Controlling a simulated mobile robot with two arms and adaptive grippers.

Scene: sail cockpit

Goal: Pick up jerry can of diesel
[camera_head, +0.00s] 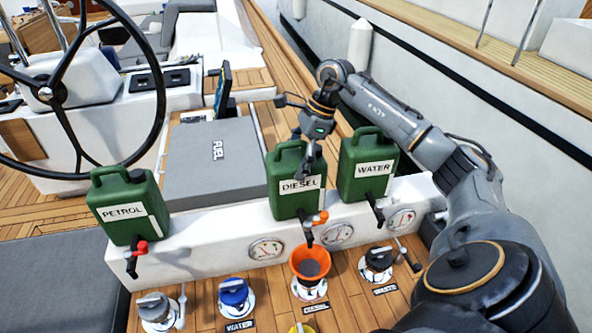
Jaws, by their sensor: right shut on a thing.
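The green jerry can labelled DIESEL (290,200) stands upright on the white ledge, between two similar green cans. It has an orange tap at its lower right. My right gripper (309,160) reaches down from above and is shut on the diesel can near its handle at the top. The fingers partly cover the can's upper right side. The exact contact is small and hard to make out. My left gripper does not show.
A can labelled PETROL (124,190) stands left, and one labelled WATER (368,182) stands close right. An orange funnel (310,262) sits in a deck filler below. A grey box (212,165) lies behind. A steering wheel (75,85) is at upper left.

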